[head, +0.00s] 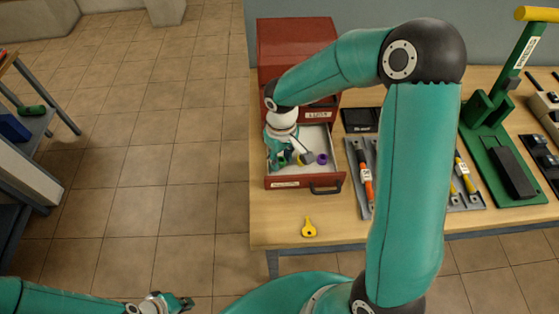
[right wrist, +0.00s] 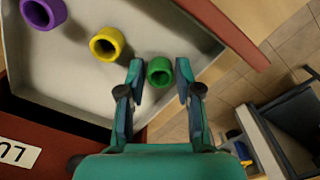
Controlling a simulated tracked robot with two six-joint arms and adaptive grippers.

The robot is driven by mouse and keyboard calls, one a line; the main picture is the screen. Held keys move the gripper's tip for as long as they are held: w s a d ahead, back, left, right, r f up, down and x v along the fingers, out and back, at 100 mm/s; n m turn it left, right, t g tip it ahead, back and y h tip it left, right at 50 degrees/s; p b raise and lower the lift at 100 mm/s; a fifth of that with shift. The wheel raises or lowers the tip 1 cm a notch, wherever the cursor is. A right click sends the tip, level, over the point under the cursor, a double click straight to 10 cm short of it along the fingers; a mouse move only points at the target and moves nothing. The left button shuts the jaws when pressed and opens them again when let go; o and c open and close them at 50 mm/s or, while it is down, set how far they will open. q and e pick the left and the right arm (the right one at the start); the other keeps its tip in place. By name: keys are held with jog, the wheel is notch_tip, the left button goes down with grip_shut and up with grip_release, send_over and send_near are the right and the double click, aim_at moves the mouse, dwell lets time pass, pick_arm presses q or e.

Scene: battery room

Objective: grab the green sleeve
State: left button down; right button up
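The green sleeve (right wrist: 159,71), a short ring, lies in the open drawer (head: 330,178) of a red cabinet. My right gripper (right wrist: 160,66) is open, with one fingertip on each side of the sleeve and a narrow gap showing on both sides. In the head view my right gripper (head: 292,157) is down in the drawer and largely hides the sleeve. A yellow sleeve (right wrist: 107,44) and a purple sleeve (right wrist: 43,12) lie in the drawer beside it. My left gripper (head: 175,302) is far from the drawer, low in the head view, too small to tell its opening.
The red cabinet (head: 290,40) stands behind the open drawer. Drawer walls stand close around my right gripper. A yellow key-shaped thing (head: 309,228) lies on the wooden table in front. A grey tray (head: 356,190) with tools and a green press (head: 500,140) are to the right.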

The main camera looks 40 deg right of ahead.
jog(key=shift+c, duration=1.4)
jog(key=shift+w+r, duration=0.1)
